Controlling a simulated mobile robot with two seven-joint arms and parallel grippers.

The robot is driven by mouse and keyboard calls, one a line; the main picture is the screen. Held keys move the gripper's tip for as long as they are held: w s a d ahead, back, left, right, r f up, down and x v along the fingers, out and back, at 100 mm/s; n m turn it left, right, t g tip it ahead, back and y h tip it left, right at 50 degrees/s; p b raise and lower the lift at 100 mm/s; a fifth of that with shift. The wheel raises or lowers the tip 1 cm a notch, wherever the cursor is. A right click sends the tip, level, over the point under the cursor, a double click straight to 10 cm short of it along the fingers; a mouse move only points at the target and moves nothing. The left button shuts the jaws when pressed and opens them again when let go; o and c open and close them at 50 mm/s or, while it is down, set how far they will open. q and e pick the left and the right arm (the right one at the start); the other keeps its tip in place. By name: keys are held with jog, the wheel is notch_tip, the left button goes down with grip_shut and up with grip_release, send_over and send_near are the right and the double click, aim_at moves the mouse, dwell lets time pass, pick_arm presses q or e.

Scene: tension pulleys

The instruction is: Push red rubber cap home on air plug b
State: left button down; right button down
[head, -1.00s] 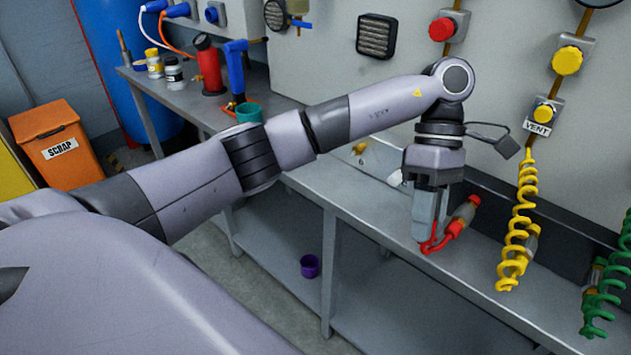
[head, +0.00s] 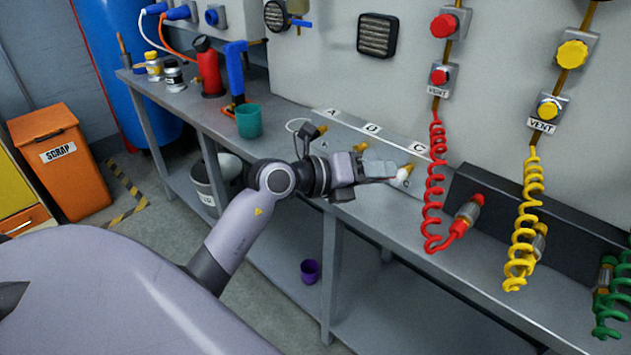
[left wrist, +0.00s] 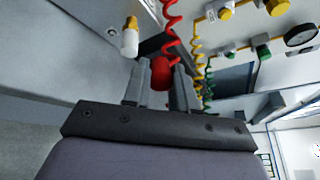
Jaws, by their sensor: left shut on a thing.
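My left gripper (head: 388,180) reaches right over the bench, in front of the panel with labels A, B and C. In the left wrist view its fingers (left wrist: 162,85) are closed on a rounded red thing that looks like the red rubber cap (left wrist: 160,72). In the head view the fingers hide the cap. Brass air plug b (head: 361,147) stands under label B, just behind the gripper, apart from the cap as far as I can tell. The plug under label C (head: 402,174) has a white end, which also shows in the left wrist view (left wrist: 130,40). My right gripper is not in view.
A red coiled hose (head: 435,180) hangs right of the fingertips, its coupling (head: 462,220) low by the dark rail. A yellow coiled hose (head: 525,220) hangs further right. A teal cup (head: 249,120) stands on the bench to the left. The bench front below the gripper is clear.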

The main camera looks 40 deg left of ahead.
pick_arm(q)
jog(key=s+a+f+n+t+y, duration=0.1)
jog(key=a+f+n+t+y, duration=0.15)
jog(key=a, duration=0.35)
jog(key=s+a+f+n+t+y, duration=0.2)
jog(key=a+f+n+y, duration=0.15)
jog(key=a, duration=0.25)
jog(key=shift+m, duration=0.4)
jog(key=shift+w+d+r+b, duration=0.15)
jog(key=shift+w+b, duration=0.3)
jog(key=shift+w, duration=0.5)
jog(key=shift+w+d+b, duration=0.1)
jog(key=shift+w+b, duration=0.35)
jog(key=shift+w, duration=0.55)
jog(key=shift+w+d+r+b, duration=0.15)
jog(key=shift+w+b, duration=0.3)
jog(key=shift+w, duration=0.5)
jog(key=shift+w+d, duration=0.1)
jog(key=shift+w, duration=0.75)
jog(key=shift+p, duration=0.35)
jog(key=shift+w+r+p, duration=0.1)
jog(key=shift+w+p, duration=0.15)
jog(key=shift+p, duration=0.05)
jog(key=shift+w+d, duration=0.15)
jog(key=shift+w, duration=0.9)
